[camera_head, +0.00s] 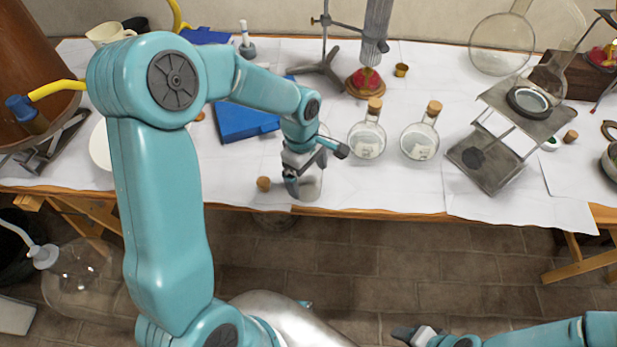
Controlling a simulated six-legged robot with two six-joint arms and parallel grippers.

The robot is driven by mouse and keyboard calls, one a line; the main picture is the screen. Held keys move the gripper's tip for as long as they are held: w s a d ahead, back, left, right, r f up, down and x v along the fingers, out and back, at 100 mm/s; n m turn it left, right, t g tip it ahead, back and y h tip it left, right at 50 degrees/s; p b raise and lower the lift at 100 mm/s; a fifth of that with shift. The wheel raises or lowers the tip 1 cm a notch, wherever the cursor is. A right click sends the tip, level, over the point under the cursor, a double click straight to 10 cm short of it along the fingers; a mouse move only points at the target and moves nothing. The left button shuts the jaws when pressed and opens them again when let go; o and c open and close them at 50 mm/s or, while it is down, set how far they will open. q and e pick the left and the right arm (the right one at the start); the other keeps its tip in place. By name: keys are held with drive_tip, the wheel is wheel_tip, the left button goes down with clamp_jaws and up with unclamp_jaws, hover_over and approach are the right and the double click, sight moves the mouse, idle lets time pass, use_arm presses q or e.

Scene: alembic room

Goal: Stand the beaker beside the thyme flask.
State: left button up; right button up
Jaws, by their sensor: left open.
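A small clear glass vessel that looks like the beaker (311,189) stands near the table's front edge, partly hidden by my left gripper. My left gripper (316,171) is open, its fingers just above and around the vessel's near side; I cannot tell whether they touch it. Two corked round flasks with pale labels, the left flask (367,142) and the right flask (420,142), stand to the right of the gripper. The labels are too small to read, so I cannot tell which is thyme. My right gripper (413,335) is low at the bottom edge, apart from the table.
A loose cork (263,184) lies left of the beaker. A blue book (245,121) lies behind. A metal stand (490,165) is right of the flasks, and a retort stand (323,65) is behind them. White paper in front of the flasks is clear.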

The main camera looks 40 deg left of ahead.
use_arm(q)
wheel_tip(320, 180, up, 10)
drive_tip(key=a, duration=0.1)
drive_tip(key=shift+s+f, duration=0.1)
drive_tip(key=shift+f, duration=0.05)
idle(0.5)
